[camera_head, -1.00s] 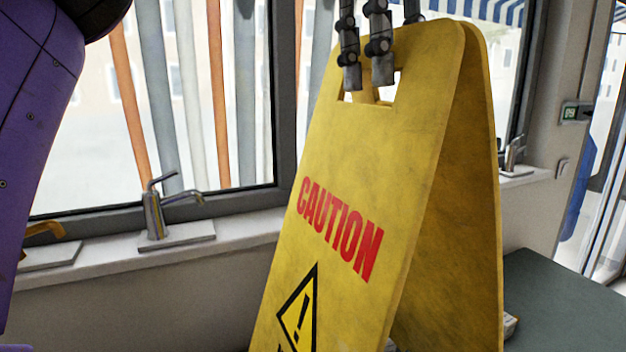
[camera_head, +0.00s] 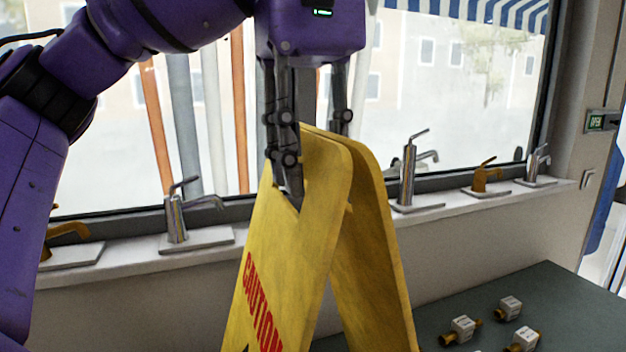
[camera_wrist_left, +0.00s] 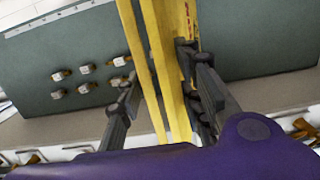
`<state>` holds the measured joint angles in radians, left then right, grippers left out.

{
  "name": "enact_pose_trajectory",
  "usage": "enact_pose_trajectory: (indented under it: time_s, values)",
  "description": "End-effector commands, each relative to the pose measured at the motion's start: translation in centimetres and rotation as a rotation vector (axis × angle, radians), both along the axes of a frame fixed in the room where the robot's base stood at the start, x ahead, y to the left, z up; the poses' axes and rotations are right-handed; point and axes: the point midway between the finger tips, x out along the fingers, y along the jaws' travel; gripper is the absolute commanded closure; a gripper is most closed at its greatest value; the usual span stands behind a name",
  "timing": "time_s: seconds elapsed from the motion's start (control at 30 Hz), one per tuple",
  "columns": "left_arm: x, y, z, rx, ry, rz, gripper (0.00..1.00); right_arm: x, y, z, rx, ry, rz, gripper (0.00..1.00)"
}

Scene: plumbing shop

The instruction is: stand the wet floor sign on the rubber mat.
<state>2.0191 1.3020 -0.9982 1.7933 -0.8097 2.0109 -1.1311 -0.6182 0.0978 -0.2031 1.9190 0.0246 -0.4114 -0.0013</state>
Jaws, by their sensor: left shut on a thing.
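The yellow wet floor sign (camera_head: 270,245), with red CAUTION lettering, fills the lower middle of the head view. Its two panels spread apart below the top, and its lower part is out of frame. My left gripper (camera_head: 314,165) is shut on the sign's top, its fingers on either side of the panels. In the left wrist view the sign (camera_wrist_left: 163,75) runs between the fingers of the left gripper (camera_wrist_left: 158,72). I cannot make out a separate rubber mat. My right gripper is not in view.
A dark green surface (camera_head: 560,300) lies at the lower right, with several small white-and-brass fittings (camera_head: 463,329) on it. Behind the sign, a window ledge (camera_head: 450,212) carries several taps, including a tall chrome one (camera_head: 408,175). The wrist view shows bare green surface on the right (camera_wrist_left: 260,40).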

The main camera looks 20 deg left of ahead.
Motion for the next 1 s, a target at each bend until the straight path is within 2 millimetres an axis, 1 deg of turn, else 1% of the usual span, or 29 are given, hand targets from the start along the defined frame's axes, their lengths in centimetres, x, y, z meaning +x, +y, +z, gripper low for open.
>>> enact_pose_trajectory:
  time_s: [0.1, 0.23, 0.67, 0.7, 0.83, 1.0]
  values:
    - [0.0, -0.1, -1.3, -0.002, 0.003, -0.002, 1.0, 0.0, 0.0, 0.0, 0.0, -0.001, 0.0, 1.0]
    - [0.0, 0.0, -2.2, -0.003, 0.001, 0.0, 1.0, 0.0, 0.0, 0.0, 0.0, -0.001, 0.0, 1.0]
    - [0.0, -0.1, -2.6, -0.004, 0.0, 0.0, 1.0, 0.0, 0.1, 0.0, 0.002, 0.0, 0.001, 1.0]
    - [0.1, -0.1, -2.7, -0.002, 0.002, 0.001, 0.64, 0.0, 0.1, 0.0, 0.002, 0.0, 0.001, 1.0]
    - [0.1, 0.0, -2.7, -0.003, 0.002, 0.001, 0.48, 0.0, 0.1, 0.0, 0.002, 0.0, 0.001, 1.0]
    - [0.1, 0.0, -2.7, -0.002, 0.002, 0.001, 0.48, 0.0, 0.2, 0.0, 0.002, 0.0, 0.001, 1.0]
